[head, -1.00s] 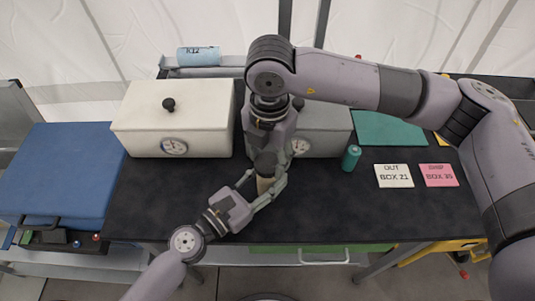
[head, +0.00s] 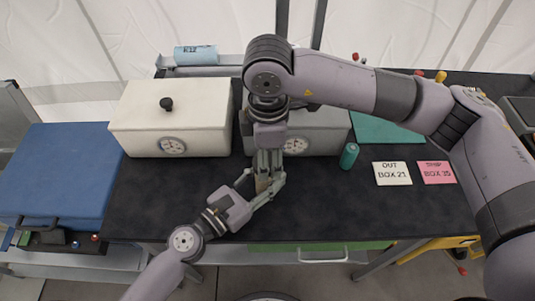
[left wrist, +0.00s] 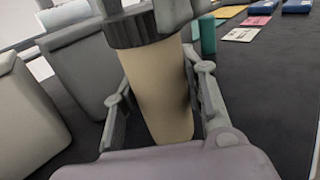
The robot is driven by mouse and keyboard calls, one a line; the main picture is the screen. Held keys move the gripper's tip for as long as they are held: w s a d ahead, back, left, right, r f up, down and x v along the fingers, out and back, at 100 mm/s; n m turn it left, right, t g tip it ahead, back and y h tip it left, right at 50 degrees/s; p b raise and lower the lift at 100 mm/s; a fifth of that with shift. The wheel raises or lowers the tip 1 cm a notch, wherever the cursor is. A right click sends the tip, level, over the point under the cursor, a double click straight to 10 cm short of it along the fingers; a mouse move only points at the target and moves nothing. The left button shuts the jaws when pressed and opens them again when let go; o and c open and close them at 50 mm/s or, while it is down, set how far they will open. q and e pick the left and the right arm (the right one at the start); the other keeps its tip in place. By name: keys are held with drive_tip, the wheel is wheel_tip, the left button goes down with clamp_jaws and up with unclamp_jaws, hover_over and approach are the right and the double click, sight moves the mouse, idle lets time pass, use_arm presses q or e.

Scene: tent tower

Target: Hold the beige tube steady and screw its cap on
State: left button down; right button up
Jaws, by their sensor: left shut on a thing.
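The beige tube (left wrist: 160,88) stands upright in the left wrist view, between the fingers of my left gripper (head: 264,180), which is shut on it. In the head view only a small part of the tube (head: 262,187) shows. The dark ribbed cap (left wrist: 134,29) sits at the tube's top; I cannot tell how far it is screwed on. My right gripper (head: 268,166) points straight down over the tube, its fingers around the cap's level. They hide the cap in the head view. Whether they grip it is unclear.
A white box with a dial (head: 170,118) and a grey box with a dial (head: 318,128) stand behind. A teal cylinder (head: 349,156) stands to the right, near the white card (head: 392,173) and pink card (head: 436,172). The black tabletop's front right is clear.

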drive_tip(key=o, duration=0.3)
drive_tip(key=shift+r, duration=2.25)
drive_tip(key=shift+c, duration=0.3)
